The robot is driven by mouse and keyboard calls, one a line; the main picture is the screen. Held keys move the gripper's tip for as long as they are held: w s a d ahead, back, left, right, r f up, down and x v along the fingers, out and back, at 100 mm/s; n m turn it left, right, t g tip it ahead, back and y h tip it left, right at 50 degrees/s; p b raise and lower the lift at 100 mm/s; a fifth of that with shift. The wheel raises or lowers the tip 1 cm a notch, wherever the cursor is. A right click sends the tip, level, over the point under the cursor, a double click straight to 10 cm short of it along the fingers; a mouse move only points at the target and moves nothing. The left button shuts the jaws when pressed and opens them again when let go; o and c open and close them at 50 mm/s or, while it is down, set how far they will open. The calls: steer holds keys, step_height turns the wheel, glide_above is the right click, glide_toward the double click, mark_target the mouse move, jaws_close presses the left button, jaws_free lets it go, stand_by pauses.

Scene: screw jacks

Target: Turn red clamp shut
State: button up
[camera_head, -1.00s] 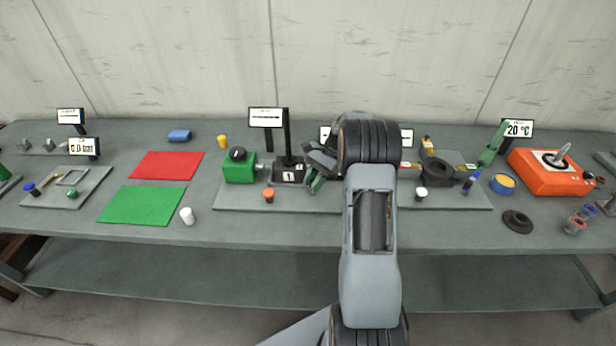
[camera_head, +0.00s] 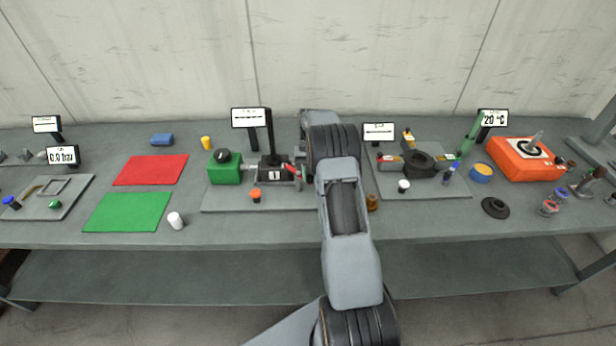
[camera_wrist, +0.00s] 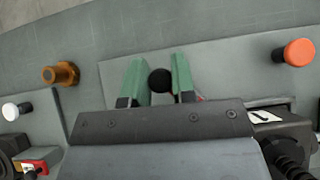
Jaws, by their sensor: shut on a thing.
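The red clamp (camera_head: 291,171) shows as a small red piece at the right end of the black block marked 1 (camera_head: 273,175) in the head view. My forearm covers what lies to its right. In the wrist view the green fingers of my gripper (camera_wrist: 160,82) stand on either side of a round black knob (camera_wrist: 160,80) and are shut on it. A trace of red shows behind the right finger, and the rest there is hidden. I cannot tell from these views how far the clamp is turned.
A green box (camera_head: 224,170) stands left of the block. An orange-capped piece (camera_head: 255,194) is in front of it. A brown fitting (camera_head: 372,203) lies right of my arm, and a white-capped piece (camera_head: 404,185) is further right. Red (camera_head: 150,170) and green mats (camera_head: 128,212) lie clear at left.

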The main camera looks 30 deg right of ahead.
steer(key=shift+d+n, duration=0.1)
steer(key=shift+n, duration=0.2)
stand_by(0.4)
steer(key=o, duration=0.9)
